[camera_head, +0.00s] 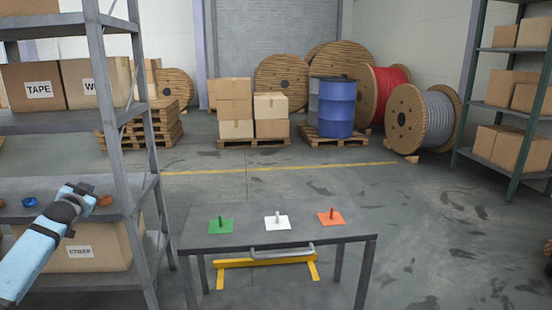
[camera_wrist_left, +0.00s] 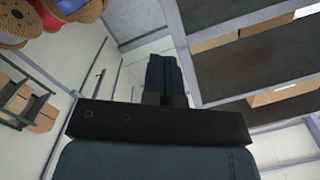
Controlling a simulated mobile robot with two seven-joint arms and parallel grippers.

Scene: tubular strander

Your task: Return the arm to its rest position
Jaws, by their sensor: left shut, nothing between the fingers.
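My left arm comes in from the lower left in the head view. Its gripper (camera_head: 82,190) is in front of the grey shelf rack (camera_head: 126,150), near the level of its middle shelf. In the left wrist view the gripper (camera_wrist_left: 166,62) shows dark fingers pressed together with nothing between them. The shelf rack also shows at the right of the left wrist view (camera_wrist_left: 245,75). My right gripper is in neither view.
A grey table (camera_head: 345,228) bears green (camera_head: 216,226), white (camera_head: 284,222) and orange (camera_head: 337,218) plates with pegs. A blue ring (camera_head: 29,202) lies on the rack. Boxes, a blue barrel (camera_head: 336,105) and cable reels stand behind; the floor between is clear.

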